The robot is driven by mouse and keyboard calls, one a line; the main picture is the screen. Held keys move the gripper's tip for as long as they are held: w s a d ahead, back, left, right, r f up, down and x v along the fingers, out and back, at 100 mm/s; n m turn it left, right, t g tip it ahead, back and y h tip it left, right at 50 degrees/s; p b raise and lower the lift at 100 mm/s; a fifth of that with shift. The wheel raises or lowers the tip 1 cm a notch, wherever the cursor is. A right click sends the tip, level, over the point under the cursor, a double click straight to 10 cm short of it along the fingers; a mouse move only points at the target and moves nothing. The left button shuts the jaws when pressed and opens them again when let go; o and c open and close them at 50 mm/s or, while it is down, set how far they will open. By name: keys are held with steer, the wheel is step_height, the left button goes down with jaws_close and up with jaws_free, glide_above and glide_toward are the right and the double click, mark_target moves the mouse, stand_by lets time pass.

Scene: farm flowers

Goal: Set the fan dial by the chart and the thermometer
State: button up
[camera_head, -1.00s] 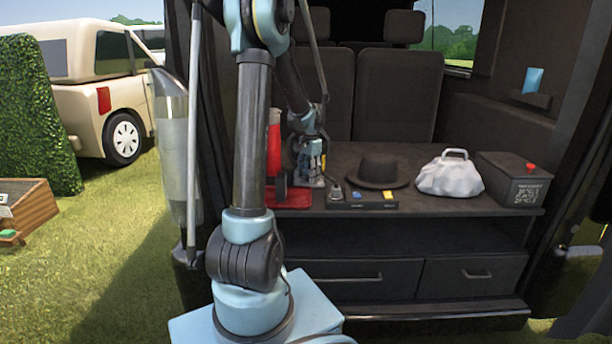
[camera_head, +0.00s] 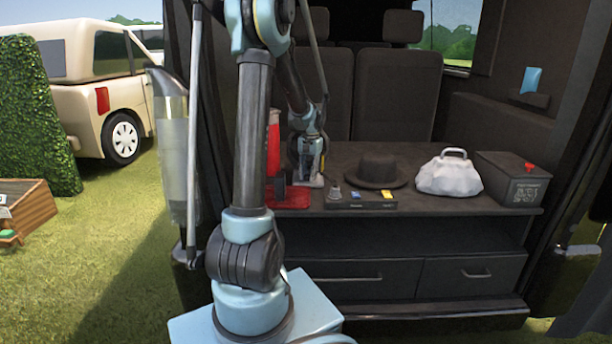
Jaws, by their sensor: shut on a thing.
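My gripper (camera_head: 311,178) reaches down to the dark deck of the van's open back, right beside a red upright object (camera_head: 274,150). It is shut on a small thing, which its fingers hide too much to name. A dark box (camera_head: 497,185) at the right end of the deck bears a panel of small white writing (camera_head: 525,190), possibly the chart; I cannot read it. A red knob (camera_head: 530,167) sits on this box. I cannot make out a thermometer or a fan dial for certain.
A flat dark case (camera_head: 361,203) with blue and yellow pieces lies at the deck's front, with a small grey object (camera_head: 335,192) at its left. Behind it are a dark hat (camera_head: 378,172) and a white bag (camera_head: 450,176). A red tray (camera_head: 290,201) lies beside the gripper.

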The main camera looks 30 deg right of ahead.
mark_target(309, 175)
steer(key=shift+w+a, duration=0.1)
steer(key=shift+w, duration=0.15)
steer(key=o, duration=1)
steer(key=shift+o, duration=0.2)
steer(key=shift+s, duration=0.1)
step_height(309, 175, up, 12)
steer(key=shift+s, duration=0.2)
